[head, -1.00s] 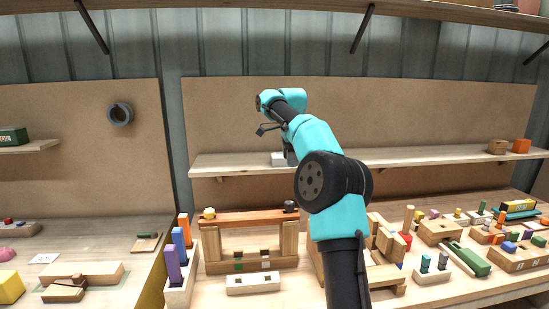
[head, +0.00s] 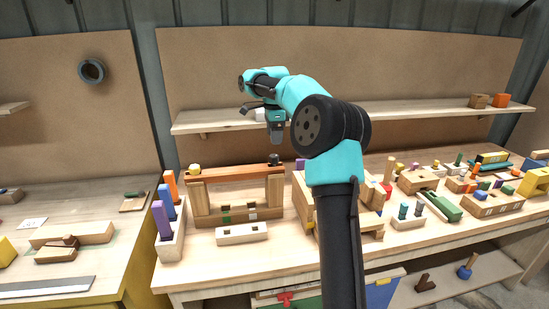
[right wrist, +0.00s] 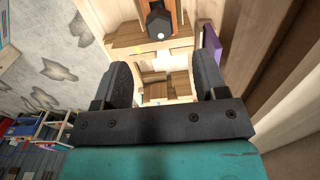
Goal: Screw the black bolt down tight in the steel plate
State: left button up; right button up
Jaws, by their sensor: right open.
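The black bolt (head: 275,160) stands at the right end of a reddish-brown beam (head: 232,173) that lies across wooden posts. In the right wrist view its dark hexagonal head (right wrist: 158,24) shows beyond the fingertips, with a pale dot on it. My right gripper (head: 277,138) points down just above the bolt, with a small gap showing in the head view. In the right wrist view its two black fingers (right wrist: 163,75) are apart, with nothing between them. I cannot make out a steel plate under the bolt. My left gripper is not in view.
A yellow knob (head: 194,169) sits at the beam's left end. A rack with coloured pegs (head: 170,243) stands to the left, and a pale block (head: 241,234) lies in front. Several wooden toys crowd the right side. A shelf (head: 400,112) runs behind my arm.

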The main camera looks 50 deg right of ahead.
aim_at(275, 155)
notch_tip(275, 155, down, 9)
dwell(0.4)
jog(key=c, duration=1.1)
jog(key=m, duration=0.6)
jog(key=shift+a+f, duration=0.1)
jog(key=shift+f, duration=0.2)
jog(key=shift+m, duration=1.1)
jog(key=m, duration=0.3)
jog(key=shift+f+m, duration=0.25)
jog(key=shift+m, duration=0.15)
